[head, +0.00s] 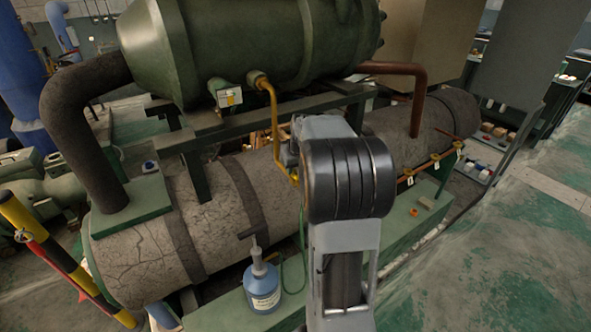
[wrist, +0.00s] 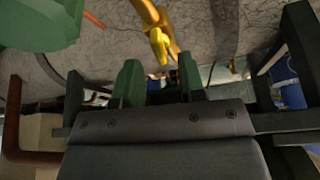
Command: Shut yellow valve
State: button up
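A yellow pipe (head: 272,120) comes down from the green tank to a yellow fitting (head: 293,176), partly hidden behind my arm. In the wrist view, a yellow valve part (wrist: 159,45) hangs at the top centre, just past the fingertips. My gripper (wrist: 160,68) has two green-tipped fingers standing apart with a gap between them. The valve part lines up with this gap, and I see no grip on it. I cannot tell whether it touches a finger. In the head view, my arm hides the gripper.
The green tank (head: 250,40) sits above a cracked grey cylinder (head: 150,235). A blue bottle (head: 262,286) stands on the green base. Small tagged yellow valves (head: 435,163) line a pipe at right. A dark green beam (wrist: 300,45) is beside the gripper. Floor at right is clear.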

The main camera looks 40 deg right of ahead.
jog(key=shift+x, duration=1.3)
jog(key=shift+c, duration=0.4)
grip_shut()
